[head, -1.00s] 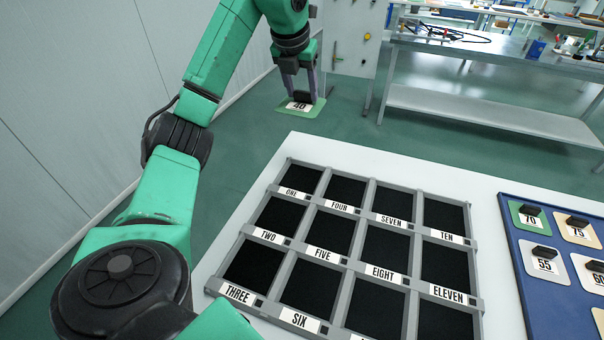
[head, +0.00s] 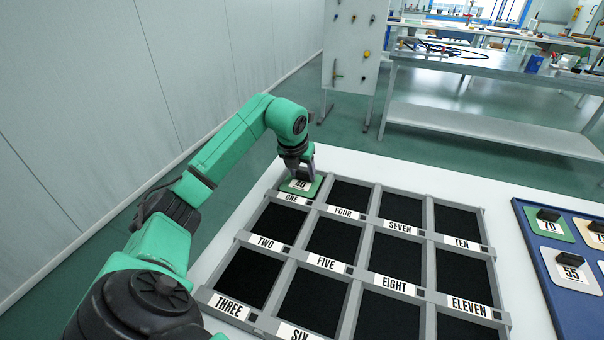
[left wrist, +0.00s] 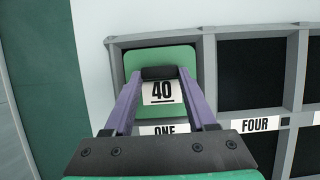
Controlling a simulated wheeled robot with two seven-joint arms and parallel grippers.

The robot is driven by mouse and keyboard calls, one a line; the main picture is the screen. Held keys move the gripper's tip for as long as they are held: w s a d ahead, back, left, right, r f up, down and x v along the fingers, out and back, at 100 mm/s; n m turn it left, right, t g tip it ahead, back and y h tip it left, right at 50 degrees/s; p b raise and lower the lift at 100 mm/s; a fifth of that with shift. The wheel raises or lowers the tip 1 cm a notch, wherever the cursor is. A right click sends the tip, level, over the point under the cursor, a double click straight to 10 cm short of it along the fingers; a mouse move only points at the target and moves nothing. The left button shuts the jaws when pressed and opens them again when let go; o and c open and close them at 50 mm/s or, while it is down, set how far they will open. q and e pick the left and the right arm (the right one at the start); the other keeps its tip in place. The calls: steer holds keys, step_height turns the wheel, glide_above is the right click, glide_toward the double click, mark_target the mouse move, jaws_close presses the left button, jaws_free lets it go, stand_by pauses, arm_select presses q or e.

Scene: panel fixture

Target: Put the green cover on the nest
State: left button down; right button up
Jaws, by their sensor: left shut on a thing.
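The green cover (head: 301,186) carries a white label reading 40 and a black handle. It lies over the nest labelled ONE at the far left corner of the grey frame (head: 364,228). In the left wrist view the cover (left wrist: 183,57) covers most of that nest's opening, inside the frame walls; whether it is fully seated I cannot tell. My left gripper (head: 299,176) points down and is shut on the cover's black handle (left wrist: 159,73). Its two purple fingers show in the left wrist view. My right gripper is not in view.
The frame's other visible nests, such as FOUR (head: 349,194) and TWO (head: 279,222), are empty and black. A blue tray (head: 534,264) with several numbered covers lies at the right. A pale wall stands at the left.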

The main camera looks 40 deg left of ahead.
arm_select(q)
steer(key=shift+f, duration=0.15)
steer(key=shift+c, duration=1)
jaws_free()
steer(key=v, duration=1.2)
